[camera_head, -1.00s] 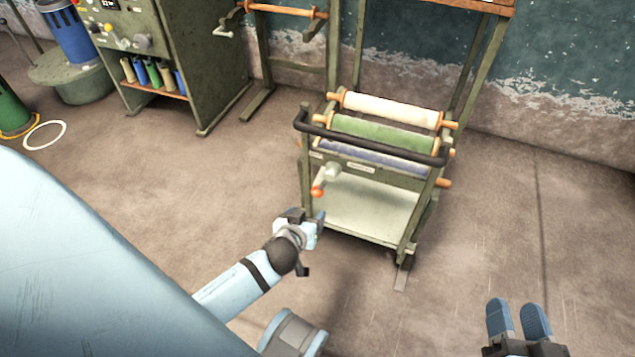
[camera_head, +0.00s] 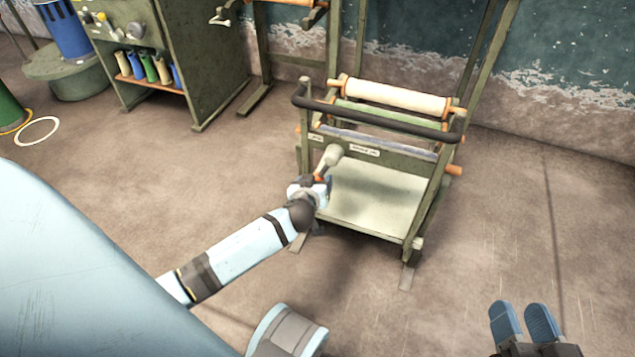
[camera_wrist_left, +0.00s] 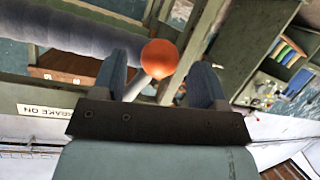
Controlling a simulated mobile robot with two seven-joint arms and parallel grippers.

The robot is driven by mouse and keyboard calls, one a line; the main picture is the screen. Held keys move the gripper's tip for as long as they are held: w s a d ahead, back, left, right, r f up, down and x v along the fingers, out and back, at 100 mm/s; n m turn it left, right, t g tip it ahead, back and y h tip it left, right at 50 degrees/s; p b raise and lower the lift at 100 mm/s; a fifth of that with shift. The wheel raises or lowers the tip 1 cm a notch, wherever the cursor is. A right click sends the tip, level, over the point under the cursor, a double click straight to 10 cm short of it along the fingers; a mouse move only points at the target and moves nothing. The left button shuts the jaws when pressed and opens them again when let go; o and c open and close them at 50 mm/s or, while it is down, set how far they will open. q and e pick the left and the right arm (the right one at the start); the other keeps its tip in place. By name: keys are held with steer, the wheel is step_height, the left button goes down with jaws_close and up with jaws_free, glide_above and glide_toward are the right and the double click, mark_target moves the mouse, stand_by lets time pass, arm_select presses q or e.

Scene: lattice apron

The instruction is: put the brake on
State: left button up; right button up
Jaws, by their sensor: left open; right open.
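The brake lever (camera_head: 331,156) is a pale lever on the front of the green rack (camera_head: 430,205), with an orange knob (camera_head: 318,178) at its lower left end. My left gripper (camera_head: 324,186) is at the knob. In the left wrist view the orange knob (camera_wrist_left: 159,57) shows between the two blue fingers of my open left gripper (camera_wrist_left: 160,80), with gaps on both sides. A "BRAKE ON" label (camera_wrist_left: 47,111) shows at the left there; two small labels show on the rack's front bar in the head view. My right gripper (camera_head: 520,312) is open and empty over the floor.
A black handlebar (camera_head: 385,120) crosses the rack's front above the lever. White, green and blue rolls lie behind it. A green cabinet (camera_head: 215,60) stands at the back left. The floor right of the rack is clear.

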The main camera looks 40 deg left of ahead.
arm_select(q)
steer(key=shift+x, duration=1.4)
arm_select(e)
steer(key=shift+w+d+n+t, duration=0.15)
steer(key=shift+w+n+t, duration=0.1)
steer(key=shift+n+t, duration=0.05)
steer(key=shift+r, duration=0.1)
arm_select(q)
steer(key=c, duration=1.2)
